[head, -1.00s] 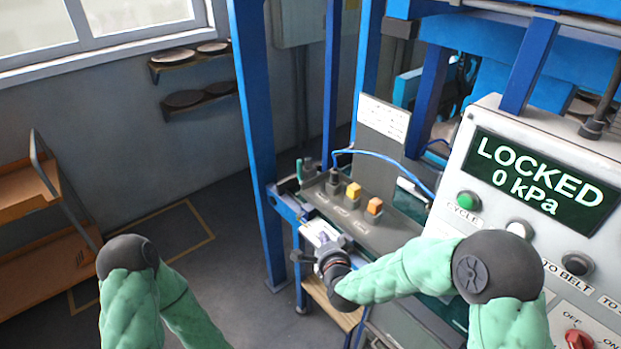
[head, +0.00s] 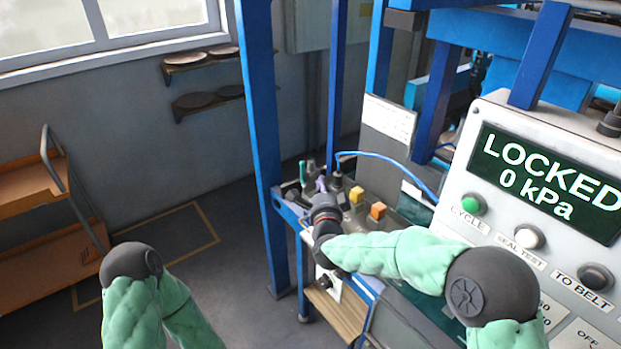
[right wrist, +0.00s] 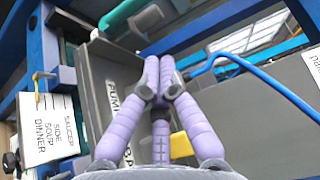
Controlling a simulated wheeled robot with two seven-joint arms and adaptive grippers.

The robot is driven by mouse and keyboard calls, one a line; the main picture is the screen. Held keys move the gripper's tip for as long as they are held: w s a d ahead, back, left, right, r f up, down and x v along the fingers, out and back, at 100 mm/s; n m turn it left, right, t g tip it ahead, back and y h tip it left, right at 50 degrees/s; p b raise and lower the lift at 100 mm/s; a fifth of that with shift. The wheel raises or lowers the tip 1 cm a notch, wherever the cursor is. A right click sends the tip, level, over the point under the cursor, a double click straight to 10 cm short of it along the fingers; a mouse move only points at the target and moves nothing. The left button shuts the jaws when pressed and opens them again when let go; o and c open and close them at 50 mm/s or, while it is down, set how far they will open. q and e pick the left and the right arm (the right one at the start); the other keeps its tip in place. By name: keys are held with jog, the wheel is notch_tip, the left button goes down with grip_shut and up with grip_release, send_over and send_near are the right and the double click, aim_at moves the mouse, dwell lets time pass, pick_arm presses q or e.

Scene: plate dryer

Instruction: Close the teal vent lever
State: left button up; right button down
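The teal vent lever (head: 303,173) stands upright at the far left end of the grey valve panel in the head view. In the right wrist view, a teal bar (right wrist: 116,13) at the top edge, beyond the fingertips, looks like this lever. My right gripper (head: 321,184) is just to the right of and nearer than the lever in the head view; contact cannot be told. In the right wrist view its purple fingers (right wrist: 159,68) meet at the tips, with nothing seen between them. My left gripper is out of view.
Yellow (head: 356,195) and orange (head: 378,210) knobs and a black knob (head: 336,180) stand on the panel near my right gripper. A blue post (head: 263,130) rises left of the lever. A blue hose (head: 385,157) arches behind. The display (head: 548,185) reads LOCKED, 0 kPa.

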aim_at(303, 172)
jog(key=w, duration=0.1)
jog(key=w+a, duration=0.1)
jog(key=w, duration=0.1)
jog(key=shift+w+a+b, duration=0.2)
jog(key=shift+a+b, duration=0.1)
jog(key=shift+a, duration=0.05)
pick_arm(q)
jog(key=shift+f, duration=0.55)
pick_arm(e)
jog(key=shift+w+a, duration=0.6)
jog(key=shift+a, duration=0.05)
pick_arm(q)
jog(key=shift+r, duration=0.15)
